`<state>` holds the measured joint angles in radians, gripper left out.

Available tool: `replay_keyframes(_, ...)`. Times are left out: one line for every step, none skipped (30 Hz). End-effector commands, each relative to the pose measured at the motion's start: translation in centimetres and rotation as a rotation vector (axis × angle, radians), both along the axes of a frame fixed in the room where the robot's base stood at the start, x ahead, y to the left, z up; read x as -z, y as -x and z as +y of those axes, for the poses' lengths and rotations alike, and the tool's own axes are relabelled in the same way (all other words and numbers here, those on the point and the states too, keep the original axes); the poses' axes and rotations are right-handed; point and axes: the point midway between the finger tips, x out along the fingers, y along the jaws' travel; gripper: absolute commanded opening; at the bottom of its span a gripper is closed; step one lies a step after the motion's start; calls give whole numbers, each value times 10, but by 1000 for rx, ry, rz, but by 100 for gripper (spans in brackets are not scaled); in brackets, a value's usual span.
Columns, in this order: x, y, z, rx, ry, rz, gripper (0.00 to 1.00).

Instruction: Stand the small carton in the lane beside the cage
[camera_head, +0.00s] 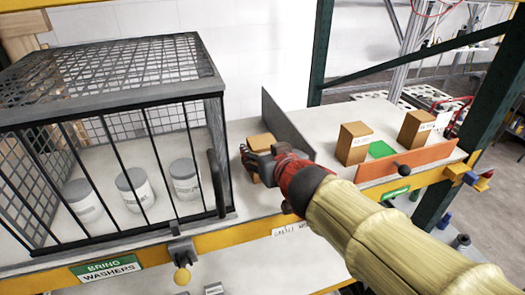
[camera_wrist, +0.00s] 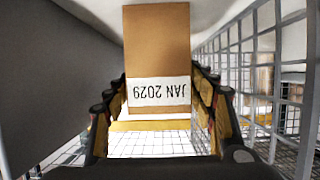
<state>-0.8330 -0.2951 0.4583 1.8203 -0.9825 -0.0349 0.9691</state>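The small carton (camera_head: 262,142) is brown and stands upright in the lane between the cage (camera_head: 219,165) and a grey divider (camera_head: 285,124). My gripper (camera_head: 262,165) reaches into the lane from the front, with its fingers on either side of the carton. In the wrist view the carton (camera_wrist: 157,45) shows a white label reading JAN 2029, upside down in the picture. The fingertips of my gripper (camera_wrist: 158,80) meet its two sides.
Several white jars with grey lids, such as one jar (camera_head: 184,180), stand inside the cage. Right of the divider are two other cartons (camera_head: 354,143) (camera_head: 416,128), a green square (camera_head: 381,149) between them, and an orange front board (camera_head: 410,160). The cage mesh (camera_wrist: 265,75) is close in the wrist view.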

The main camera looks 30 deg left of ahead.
Motion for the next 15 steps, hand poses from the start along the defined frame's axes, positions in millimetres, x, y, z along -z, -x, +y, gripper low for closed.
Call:
replay_keyframes(0,0,0,0,0,0,60)
replay_keyframes(0,0,0,0,0,0,62)
replay_keyframes(0,0,0,0,0,0,64)
replay_keyframes(0,0,0,0,0,0,66)
replay_keyframes(0,0,0,0,0,0,68)
replay_keyframes(0,0,0,0,0,0,68)
replay_keyframes(0,0,0,0,0,0,68)
replay_keyframes(0,0,0,0,0,0,68)
replay_keyframes(0,0,0,0,0,0,68)
replay_keyframes(0,0,0,0,0,0,68)
replay_keyframes(0,0,0,0,0,0,68)
replay_keyframes(0,0,0,0,0,0,68)
replay_keyframes(0,0,0,0,0,0,68)
replay_keyframes(-1,0,0,0,0,0,68)
replay_keyframes(-2,0,0,0,-1,1,68)
